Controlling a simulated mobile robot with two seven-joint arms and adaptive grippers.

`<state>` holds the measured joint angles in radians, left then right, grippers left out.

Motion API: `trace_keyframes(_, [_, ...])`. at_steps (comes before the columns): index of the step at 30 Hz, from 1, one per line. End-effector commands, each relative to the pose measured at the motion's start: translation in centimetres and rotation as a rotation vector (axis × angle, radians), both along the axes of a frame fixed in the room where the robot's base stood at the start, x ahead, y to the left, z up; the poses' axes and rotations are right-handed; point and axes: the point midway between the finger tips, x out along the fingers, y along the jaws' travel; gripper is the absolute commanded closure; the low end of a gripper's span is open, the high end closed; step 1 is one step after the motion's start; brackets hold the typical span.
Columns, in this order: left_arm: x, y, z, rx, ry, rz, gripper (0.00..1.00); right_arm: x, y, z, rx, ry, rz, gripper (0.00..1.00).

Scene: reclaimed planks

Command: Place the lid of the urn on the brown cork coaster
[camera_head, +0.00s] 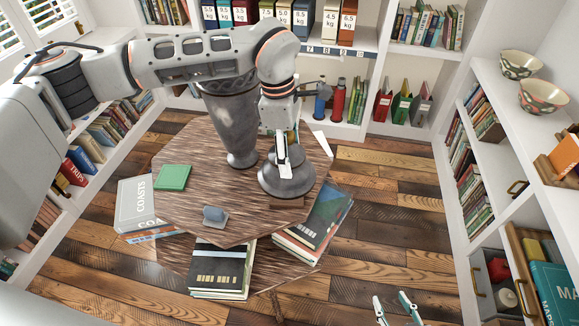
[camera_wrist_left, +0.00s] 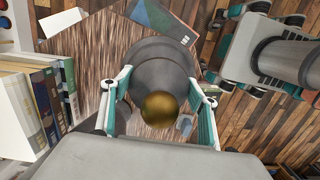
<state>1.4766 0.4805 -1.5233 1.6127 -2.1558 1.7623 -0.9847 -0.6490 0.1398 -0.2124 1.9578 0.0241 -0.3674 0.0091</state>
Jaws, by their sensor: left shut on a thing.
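The lid of the urn (camera_head: 287,182) is a grey flared dome with a gold knob (camera_wrist_left: 160,108). My left gripper (camera_head: 284,168) is shut on the lid at its knob; the lid also shows in the left wrist view (camera_wrist_left: 150,62). The brown cork coaster (camera_head: 287,203) shows as a square edge under the front of the lid, mostly hidden by it. Whether the lid touches it, I cannot tell. The grey urn (camera_head: 235,120) stands upright behind and left of the lid, its top partly hidden by my left arm. My right gripper (camera_head: 398,309) is open and empty at the lower right.
Shelves line the room. Bare plank floor (camera_head: 390,225) lies to the right.

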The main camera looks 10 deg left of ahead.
Motion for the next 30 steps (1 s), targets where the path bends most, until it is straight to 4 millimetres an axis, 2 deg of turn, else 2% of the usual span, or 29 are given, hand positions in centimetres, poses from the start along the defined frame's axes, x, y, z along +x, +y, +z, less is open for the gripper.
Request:
trace_keyframes(7, [0.0, 0.0, -1.3, -0.001, -0.001, 0.0, 0.8, 0.0, 0.0, 0.1, 0.0, -0.001, -0.001, 0.6])
trace_keyframes(15, [0.0, -0.1, -4.7, -0.002, 0.0, 0.0, 0.8, 0.2, 0.0, 0.5, 0.001, -0.007, -0.001, 0.6])
trace_keyframes(26, [0.1, -0.1, -5.1, -0.001, -0.002, -0.001, 0.8, 0.2, 0.0, 0.4, 0.002, -0.008, 0.0, 0.6])
trace_keyframes(27, [0.0, 0.0, -5.3, 0.0, -0.001, 0.0, 0.39, 0.2, 0.0, 0.4, 0.002, -0.007, 0.0, 0.6])
trace_keyframes(29, [0.0, 0.0, -5.2, 0.0, -0.001, 0.0, 0.24, 0.2, 0.0, 0.4, 0.001, -0.006, 0.0, 0.6])
trace_keyframes(30, [0.0, 0.0, -5.2, 0.0, -0.001, 0.0, 0.24, 0.2, 0.0, 0.4, 0.001, -0.006, 0.0, 0.6])
